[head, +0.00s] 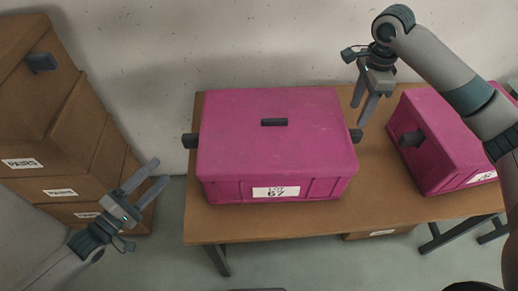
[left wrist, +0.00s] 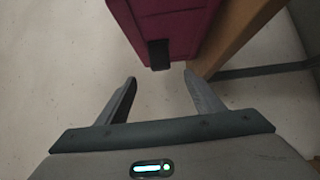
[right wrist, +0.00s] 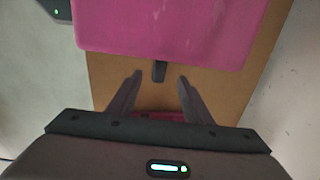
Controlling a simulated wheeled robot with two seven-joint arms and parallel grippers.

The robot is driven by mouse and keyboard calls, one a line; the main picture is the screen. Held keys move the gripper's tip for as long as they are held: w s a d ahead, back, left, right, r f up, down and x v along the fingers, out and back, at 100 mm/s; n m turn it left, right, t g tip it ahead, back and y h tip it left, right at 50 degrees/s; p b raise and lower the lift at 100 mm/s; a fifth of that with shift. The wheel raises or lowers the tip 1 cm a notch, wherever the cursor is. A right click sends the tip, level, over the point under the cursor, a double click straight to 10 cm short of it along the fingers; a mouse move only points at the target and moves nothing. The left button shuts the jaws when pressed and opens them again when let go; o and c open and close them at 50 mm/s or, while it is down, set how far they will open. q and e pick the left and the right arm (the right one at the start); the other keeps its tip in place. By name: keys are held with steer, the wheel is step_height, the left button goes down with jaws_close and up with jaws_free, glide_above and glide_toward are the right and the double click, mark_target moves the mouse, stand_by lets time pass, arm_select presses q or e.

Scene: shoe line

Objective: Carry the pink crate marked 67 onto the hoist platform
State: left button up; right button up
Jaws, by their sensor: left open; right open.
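The pink crate marked 67 (head: 240,150) sits on the wooden table in the head view, its white label facing me. Dark handles stick out at its left side (head: 190,141) and right side (head: 356,135). My left gripper (head: 157,173) is open and empty, left of and nearer than the left handle. In the left wrist view that handle (left wrist: 159,54) lies ahead, between the fingertips and beyond them. My right gripper (head: 364,100) is open just above the right handle. In the right wrist view that handle (right wrist: 159,71) is between and just beyond the fingertips. The hoist platform is not identifiable.
A second pink crate (head: 435,150) stands on the table (head: 300,218) to the right, close to my right arm. Cardboard boxes (head: 50,130) are stacked at the left. A wall (head: 230,50) is behind the table. A box (head: 380,233) lies under it.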

mark_target(186, 145)
arm_select(q)
steer(key=x, duration=1.4)
steer(key=shift+w+d, duration=0.15)
arm_select(e)
step_height(186, 145, down, 14)
steer(key=shift+f, duration=0.2)
arm_select(q)
steer(key=c, duration=0.9)
arm_select(e)
steer(key=c, duration=0.9)
arm_select(q)
steer(key=c, duration=0.5)
arm_select(e)
jaws_close()
arm_select(q)
steer(key=shift+f, duration=0.1)
jaws_close()
